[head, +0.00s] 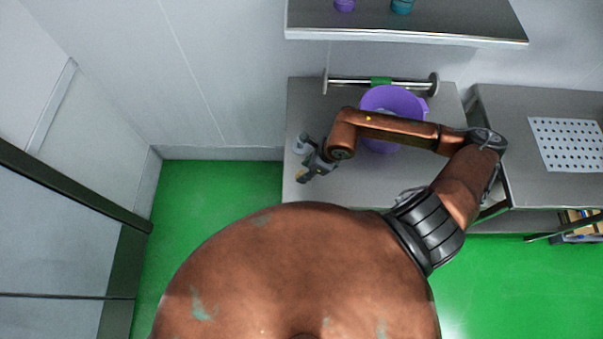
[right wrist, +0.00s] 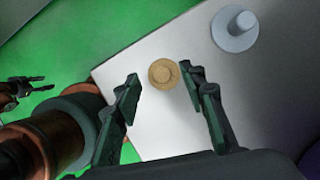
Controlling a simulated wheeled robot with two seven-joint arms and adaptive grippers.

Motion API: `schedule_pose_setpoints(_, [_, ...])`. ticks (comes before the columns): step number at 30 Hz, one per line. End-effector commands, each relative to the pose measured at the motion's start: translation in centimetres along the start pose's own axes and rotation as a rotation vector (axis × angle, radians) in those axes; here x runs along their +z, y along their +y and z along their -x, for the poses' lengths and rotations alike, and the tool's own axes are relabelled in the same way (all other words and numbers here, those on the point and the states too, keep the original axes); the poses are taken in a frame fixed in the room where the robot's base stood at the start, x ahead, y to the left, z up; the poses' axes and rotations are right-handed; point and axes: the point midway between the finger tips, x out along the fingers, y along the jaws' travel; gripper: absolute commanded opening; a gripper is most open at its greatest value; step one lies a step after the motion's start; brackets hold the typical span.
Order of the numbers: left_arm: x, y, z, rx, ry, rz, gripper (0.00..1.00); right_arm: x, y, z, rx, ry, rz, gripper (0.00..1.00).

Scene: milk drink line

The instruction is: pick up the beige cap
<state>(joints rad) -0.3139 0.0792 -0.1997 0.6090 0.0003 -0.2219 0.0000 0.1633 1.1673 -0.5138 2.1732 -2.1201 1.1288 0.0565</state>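The beige cap (right wrist: 163,73) is a small round disc with a raised middle. It lies on the grey steel table (right wrist: 150,130), near the table's left edge. It also shows small in the head view (head: 300,174), partly beside my gripper. My right gripper (right wrist: 160,77) is open, with its two fingertips on either side of the cap in the picture. I see no contact with the cap, and the height above it is hard to tell. My left gripper (right wrist: 30,86) shows at the left edge of the right wrist view, away from the table, with its fingers apart.
A grey round piece with a knob (right wrist: 237,28) stands on the table near the cap. A purple bucket (head: 413,100) stands behind my right forearm. A rail with a green band (head: 381,82) is at the back. A second table with a perforated plate (head: 568,143) is right.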

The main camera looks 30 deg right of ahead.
Motion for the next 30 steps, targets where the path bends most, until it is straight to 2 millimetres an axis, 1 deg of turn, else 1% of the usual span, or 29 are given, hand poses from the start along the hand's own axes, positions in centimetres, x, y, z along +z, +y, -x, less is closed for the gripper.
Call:
schedule_pose_setpoints(1, [0.0,0.0,0.4,0.000,0.001,0.000,0.46,0.1,0.0,-0.7,0.002,0.000,-0.003,0.38])
schedule_pose_setpoints(4, [-0.5,-0.1,0.5,0.000,0.006,-0.001,0.46,0.1,-0.1,-2.2,0.002,0.000,-0.003,0.38])
schedule_pose_setpoints(6, [-1.2,-0.1,0.5,-0.001,0.015,-0.002,0.46,0.1,-0.1,-3.0,0.002,0.000,-0.001,0.38])
schedule_pose_setpoints(9, [-2.5,-0.2,0.6,-0.002,0.032,-0.005,0.46,0.1,-0.1,-3.5,0.002,0.000,0.001,0.38])
schedule_pose_setpoints(12, [-3.5,-0.3,0.6,-0.002,0.045,-0.007,0.46,0.1,-0.1,-3.7,0.001,0.000,0.002,0.38])
schedule_pose_setpoints(15, [-3.6,-0.3,0.6,-0.003,0.046,-0.007,0.46,0.1,-0.1,-3.7,0.002,0.000,0.003,0.38])
schedule_pose_setpoints(25, [-1.8,-0.2,0.5,-0.001,0.024,-0.004,0.46,0.2,-0.1,-3.6,0.002,0.000,0.003,0.16])
schedule_pose_setpoints(30, [-1.6,-0.1,0.5,-0.001,0.021,-0.004,0.46,0.2,-0.1,-3.6,0.002,0.000,0.003,0.05])
